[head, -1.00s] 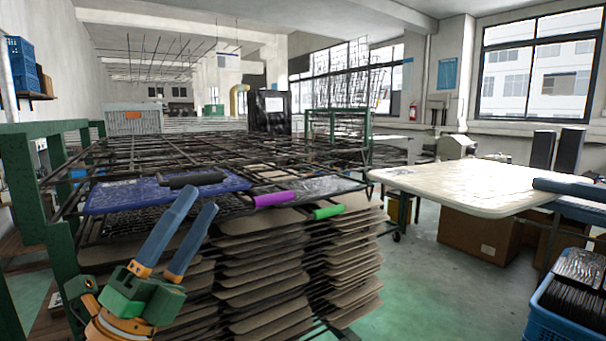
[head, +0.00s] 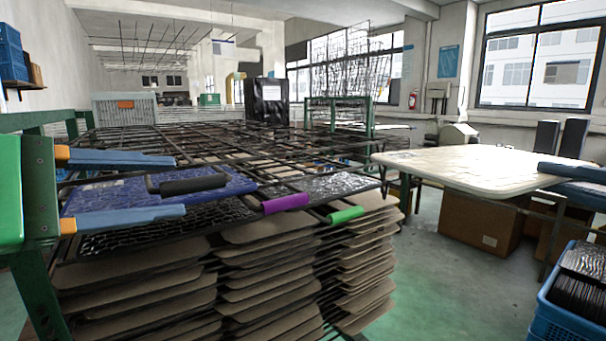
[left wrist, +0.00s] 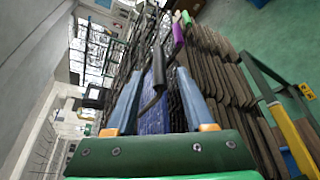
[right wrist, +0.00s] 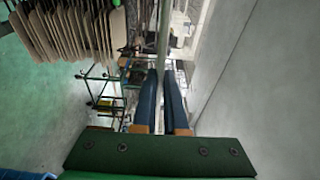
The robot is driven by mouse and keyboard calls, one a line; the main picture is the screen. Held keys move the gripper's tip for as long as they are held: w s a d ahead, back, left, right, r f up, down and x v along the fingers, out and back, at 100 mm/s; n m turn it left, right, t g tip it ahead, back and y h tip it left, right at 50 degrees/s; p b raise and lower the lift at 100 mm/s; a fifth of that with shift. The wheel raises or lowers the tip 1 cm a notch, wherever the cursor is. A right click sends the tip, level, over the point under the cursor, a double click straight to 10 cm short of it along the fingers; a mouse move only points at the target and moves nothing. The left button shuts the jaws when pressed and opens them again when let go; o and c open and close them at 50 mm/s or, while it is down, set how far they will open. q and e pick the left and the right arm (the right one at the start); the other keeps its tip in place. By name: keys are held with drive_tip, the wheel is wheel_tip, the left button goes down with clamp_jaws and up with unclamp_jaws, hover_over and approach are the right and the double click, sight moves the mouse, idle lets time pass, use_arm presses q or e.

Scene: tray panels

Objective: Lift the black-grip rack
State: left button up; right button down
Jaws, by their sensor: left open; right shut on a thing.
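The rack with the black grip (head: 194,184) lies in a stack of wire racks, with a blue panel (head: 110,197) beside and behind the grip. The black grip also shows in the left wrist view (left wrist: 158,70). My left gripper (head: 180,186) is open, its blue fingers above and below the grip in the head view. I cannot tell whether they touch it.
A purple grip (head: 286,203) and a green grip (head: 345,214) sit to the right. Brown panels (head: 180,270) are stacked below.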

sight(178, 186)
use_arm(q)
drive_tip(key=x, duration=0.4)
drive_tip(key=shift+w+d+f+p, duration=0.1)
drive_tip(key=shift+w+p, duration=0.3)
drive_tip(key=shift+s, duration=0.1)
drive_tip(key=shift+c, duration=1)
clamp_jaws()
